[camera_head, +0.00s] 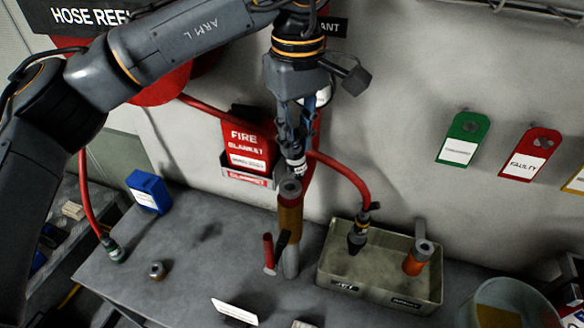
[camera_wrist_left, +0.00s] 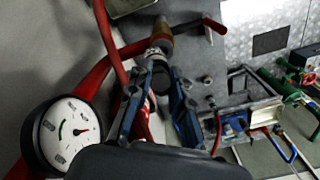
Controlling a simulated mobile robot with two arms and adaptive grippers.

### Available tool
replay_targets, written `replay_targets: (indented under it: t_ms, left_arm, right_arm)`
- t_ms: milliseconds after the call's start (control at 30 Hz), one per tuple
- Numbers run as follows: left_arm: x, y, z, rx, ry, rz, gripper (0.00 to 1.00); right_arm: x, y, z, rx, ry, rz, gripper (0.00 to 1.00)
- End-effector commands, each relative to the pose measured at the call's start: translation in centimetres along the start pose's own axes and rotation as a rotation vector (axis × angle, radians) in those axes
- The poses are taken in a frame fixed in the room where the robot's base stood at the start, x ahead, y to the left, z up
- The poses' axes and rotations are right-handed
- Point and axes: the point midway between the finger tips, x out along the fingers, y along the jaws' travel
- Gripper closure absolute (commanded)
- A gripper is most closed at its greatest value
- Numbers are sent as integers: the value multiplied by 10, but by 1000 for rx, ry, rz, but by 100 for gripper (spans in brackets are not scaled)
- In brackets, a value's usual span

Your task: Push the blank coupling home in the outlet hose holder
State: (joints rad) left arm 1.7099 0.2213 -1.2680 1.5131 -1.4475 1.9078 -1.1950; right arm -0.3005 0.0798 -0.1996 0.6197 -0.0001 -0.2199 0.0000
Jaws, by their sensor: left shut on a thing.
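My left gripper (camera_head: 294,140) points down in the head view, shut on a small silver-grey coupling piece, which looks like the blank coupling (camera_head: 297,164). This piece is just above the grey ring top of an upright brown and grey holder (camera_head: 290,216) on the bench; I cannot tell whether they touch. The holder has a red lever (camera_head: 268,251) at its left. In the left wrist view the blue fingers (camera_wrist_left: 158,105) stand either side of the dark, pale-ringed piece (camera_wrist_left: 157,58), in line with the brass-coloured holder (camera_wrist_left: 163,34). My right gripper is not in view.
A grey tray (camera_head: 332,270) to the right holds a hose nozzle (camera_head: 357,238) and an orange-bodied fitting (camera_head: 416,258). A red hose (camera_head: 342,168) arches behind the holder. A fire blanket box (camera_head: 246,144) is on the wall behind. The bench's left part is mostly clear.

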Motion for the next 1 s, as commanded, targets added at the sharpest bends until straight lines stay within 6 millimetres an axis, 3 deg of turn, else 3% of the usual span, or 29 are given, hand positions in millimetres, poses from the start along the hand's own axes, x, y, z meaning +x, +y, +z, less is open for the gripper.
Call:
replay_targets:
  t_ms: [167, 633, 1000]
  left_arm:
    - [-4, 0, 0, 0, 0, 0, 100]
    - [-40, 0, 0, 0, 0, -1, 100]
    - [-37, -2, -2, 5, 1, 0, 100]
  right_arm:
    - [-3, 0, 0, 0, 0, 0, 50]
    - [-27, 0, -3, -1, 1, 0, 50]
    - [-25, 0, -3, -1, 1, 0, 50]
